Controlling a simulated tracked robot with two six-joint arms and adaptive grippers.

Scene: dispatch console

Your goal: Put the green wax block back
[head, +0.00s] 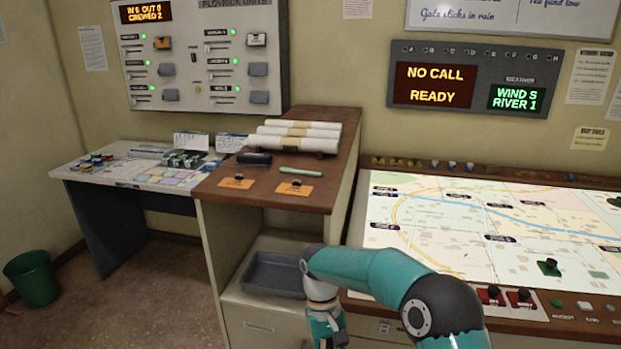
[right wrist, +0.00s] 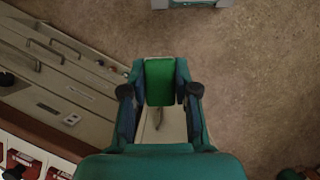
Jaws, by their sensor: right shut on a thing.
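The green wax block (right wrist: 160,80) is between the fingers of my right gripper (right wrist: 160,92) in the right wrist view, and the fingers are shut on it. Carpet shows beyond the block. The block cannot be made out in the head view. My left gripper is not in view.
On the cabinet top lie paper rolls (head: 298,138), a green stick (head: 300,171) and two orange cards (head: 294,189). The lit map table (head: 455,235) is at right, a desk (head: 125,172) at left. A green bin (head: 32,280) stands on the floor.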

